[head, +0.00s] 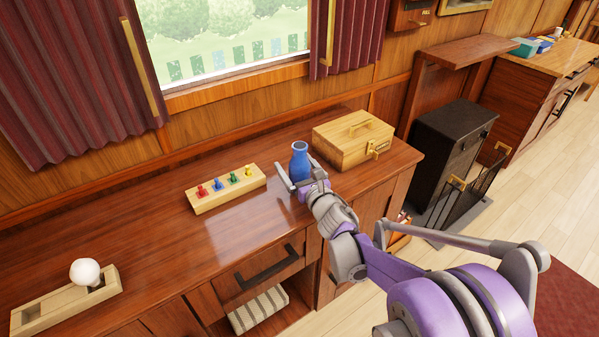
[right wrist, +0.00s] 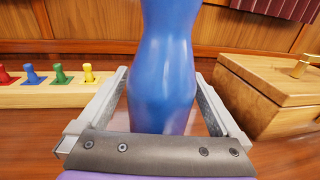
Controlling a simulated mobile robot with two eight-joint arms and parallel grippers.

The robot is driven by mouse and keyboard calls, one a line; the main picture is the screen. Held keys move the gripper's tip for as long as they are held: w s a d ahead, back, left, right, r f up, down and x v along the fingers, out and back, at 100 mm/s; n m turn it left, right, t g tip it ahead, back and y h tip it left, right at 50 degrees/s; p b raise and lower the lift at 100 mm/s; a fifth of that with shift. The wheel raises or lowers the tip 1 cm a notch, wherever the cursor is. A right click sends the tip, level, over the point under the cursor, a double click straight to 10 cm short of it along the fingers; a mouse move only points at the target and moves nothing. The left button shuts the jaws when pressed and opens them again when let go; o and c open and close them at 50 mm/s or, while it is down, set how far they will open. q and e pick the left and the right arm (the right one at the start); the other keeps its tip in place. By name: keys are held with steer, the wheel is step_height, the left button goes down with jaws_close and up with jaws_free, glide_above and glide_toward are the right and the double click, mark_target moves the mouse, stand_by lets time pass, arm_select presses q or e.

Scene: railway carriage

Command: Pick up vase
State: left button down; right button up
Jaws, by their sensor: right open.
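The blue vase (head: 299,160) stands upright on the wooden cabinet top, below the window, between the peg board and the wooden box. My right gripper (head: 298,176) reaches it from the front and is open, with a finger on each side of the vase. In the right wrist view the vase (right wrist: 168,70) fills the middle, between the two fingers of the gripper (right wrist: 165,105). Gaps show between the fingers and the vase. Its top is cut off in that view. My left gripper is not in view.
A peg board (head: 227,188) with coloured pegs lies left of the vase. A wooden box (head: 353,138) with a handle stands close on the right. A wooden tray (head: 50,312) with a white ball (head: 85,271) sits far left. The cabinet top (head: 150,235) between is clear.

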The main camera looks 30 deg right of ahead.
steer(key=shift+c, duration=0.3)
jaws_close()
stand_by(0.3)
